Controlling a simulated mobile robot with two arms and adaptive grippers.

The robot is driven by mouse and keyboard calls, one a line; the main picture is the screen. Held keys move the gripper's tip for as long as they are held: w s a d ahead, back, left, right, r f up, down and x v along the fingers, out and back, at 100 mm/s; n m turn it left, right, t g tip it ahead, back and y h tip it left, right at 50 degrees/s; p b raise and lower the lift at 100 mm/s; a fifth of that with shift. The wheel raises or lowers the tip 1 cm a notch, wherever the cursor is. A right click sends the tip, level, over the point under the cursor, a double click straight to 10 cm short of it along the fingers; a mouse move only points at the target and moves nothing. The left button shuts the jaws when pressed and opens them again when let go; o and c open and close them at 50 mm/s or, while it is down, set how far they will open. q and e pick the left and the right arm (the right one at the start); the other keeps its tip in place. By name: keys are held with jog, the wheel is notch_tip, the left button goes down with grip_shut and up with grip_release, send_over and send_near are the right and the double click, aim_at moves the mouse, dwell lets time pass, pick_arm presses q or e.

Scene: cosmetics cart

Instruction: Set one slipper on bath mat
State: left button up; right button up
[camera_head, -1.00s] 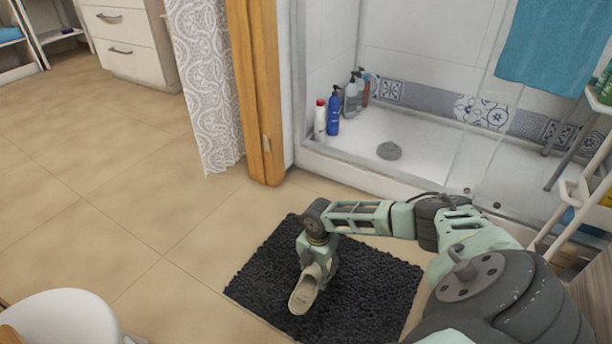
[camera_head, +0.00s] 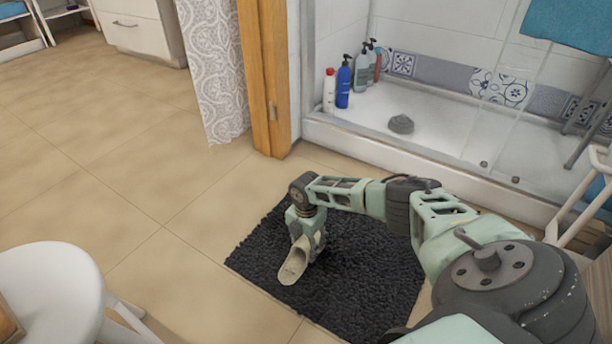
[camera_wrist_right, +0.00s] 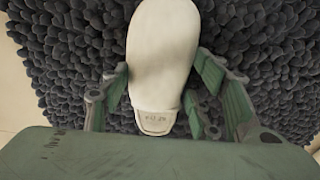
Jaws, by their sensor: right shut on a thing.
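The slipper (camera_head: 293,264) is beige and hangs from my right gripper (camera_head: 305,240) over the left part of the dark grey bath mat (camera_head: 367,272). In the right wrist view the slipper (camera_wrist_right: 162,58) lies between the two green-padded fingers of the right gripper (camera_wrist_right: 158,104), with the mat's shaggy pile (camera_wrist_right: 62,62) behind it. The right gripper is shut on the slipper. I cannot tell whether the slipper touches the mat. My left gripper is in neither view.
A white shower tray (camera_head: 440,135) with several bottles stands behind the mat. A wooden post (camera_head: 265,80) and patterned curtain (camera_head: 214,70) are at its left. A white stool (camera_head: 50,285) is at lower left. A white rack (camera_head: 590,215) is at right. Tiled floor on the left is clear.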

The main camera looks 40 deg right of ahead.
jog(key=shift+f, duration=0.1)
jog(key=o, duration=1.2)
